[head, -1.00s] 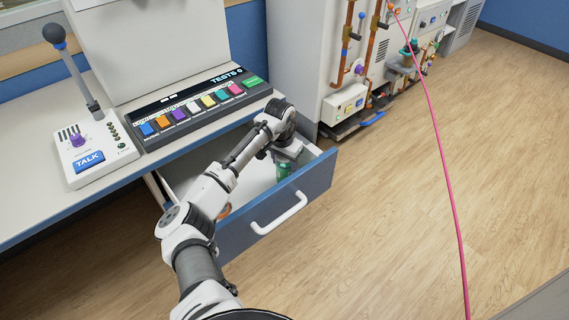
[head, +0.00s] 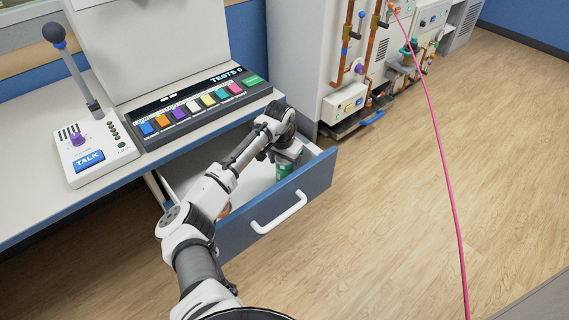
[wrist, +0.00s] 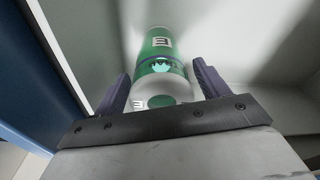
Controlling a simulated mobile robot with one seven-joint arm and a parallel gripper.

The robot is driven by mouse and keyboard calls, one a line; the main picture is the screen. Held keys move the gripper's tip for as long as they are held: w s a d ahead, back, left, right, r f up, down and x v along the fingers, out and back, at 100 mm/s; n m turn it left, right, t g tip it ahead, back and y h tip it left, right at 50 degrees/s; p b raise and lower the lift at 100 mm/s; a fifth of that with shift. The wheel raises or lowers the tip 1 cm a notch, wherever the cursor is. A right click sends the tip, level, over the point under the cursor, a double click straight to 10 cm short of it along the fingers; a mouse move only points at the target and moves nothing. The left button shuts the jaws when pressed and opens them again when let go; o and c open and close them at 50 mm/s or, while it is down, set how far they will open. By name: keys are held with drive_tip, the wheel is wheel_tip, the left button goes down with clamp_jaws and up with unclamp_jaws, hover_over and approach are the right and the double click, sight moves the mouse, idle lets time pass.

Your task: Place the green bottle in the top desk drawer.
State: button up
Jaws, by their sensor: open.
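The top desk drawer (head: 318,184) is pulled out, with its blue front and white handle facing the room. The green bottle (head: 284,170) is inside it near the front right corner, mostly hidden by my gripper (head: 285,163) in the head view. In the wrist view the green and white bottle (wrist: 162,62) lies between the two dark fingers of my gripper (wrist: 162,88). The fingers are open, with a gap on each side of the bottle. My gripper is down inside the drawer.
A control panel with coloured buttons (head: 190,112) and a talk box with a lever (head: 95,150) stand on the desk above the drawer. A reddish object (head: 224,210) shows partly in the drawer beside my arm. A pink cable (head: 440,150) crosses the open floor at right.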

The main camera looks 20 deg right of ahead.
drive_tip(key=r, duration=0.7)
drive_tip(key=a+r+b, duration=0.1)
drive_tip(key=r, duration=0.3)
drive_tip(key=shift+s+a+r, duration=0.1)
drive_tip(key=shift+s+r, duration=0.2)
drive_tip(key=shift+s, duration=0.1)
